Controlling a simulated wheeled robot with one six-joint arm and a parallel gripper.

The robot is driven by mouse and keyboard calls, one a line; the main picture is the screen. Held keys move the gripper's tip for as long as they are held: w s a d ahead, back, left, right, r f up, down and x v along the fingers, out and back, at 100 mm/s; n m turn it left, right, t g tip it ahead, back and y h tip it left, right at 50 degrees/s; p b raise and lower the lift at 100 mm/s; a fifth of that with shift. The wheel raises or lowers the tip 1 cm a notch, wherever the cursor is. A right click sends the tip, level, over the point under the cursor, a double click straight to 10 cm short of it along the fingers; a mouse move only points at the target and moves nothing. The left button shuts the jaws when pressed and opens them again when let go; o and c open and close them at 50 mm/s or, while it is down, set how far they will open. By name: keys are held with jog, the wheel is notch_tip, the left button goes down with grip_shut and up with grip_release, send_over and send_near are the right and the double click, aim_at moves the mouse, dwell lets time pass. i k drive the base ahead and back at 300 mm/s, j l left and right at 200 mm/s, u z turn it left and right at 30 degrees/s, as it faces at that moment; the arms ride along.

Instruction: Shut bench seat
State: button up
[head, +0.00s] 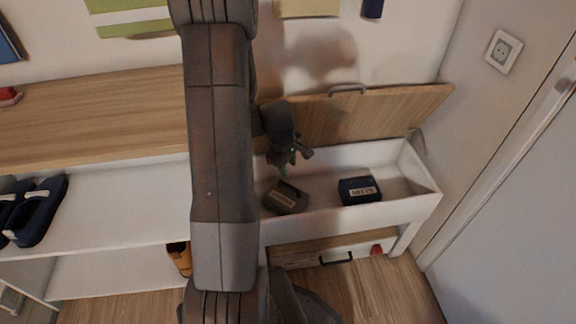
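The wooden bench seat (400,108) is raised and leans back toward the wall, with a grey handle (348,89) on its upper edge. Below it, the white bench box (340,225) stands open. My gripper (293,162) is in front of the left part of the raised seat, above the box opening. Its fingers look spread apart, with nothing between them. It is apart from the handle. My arm hides the left end of the seat and box.
A brown case (286,198) and a dark blue case (359,190) lie inside the box. A lower drawer with a black handle (336,259) is below. A wooden bench top (90,115) and dark shoes (38,212) are left. A white door (510,210) stands right.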

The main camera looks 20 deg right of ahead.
aim_at(330, 118)
jog(key=z, duration=1.6)
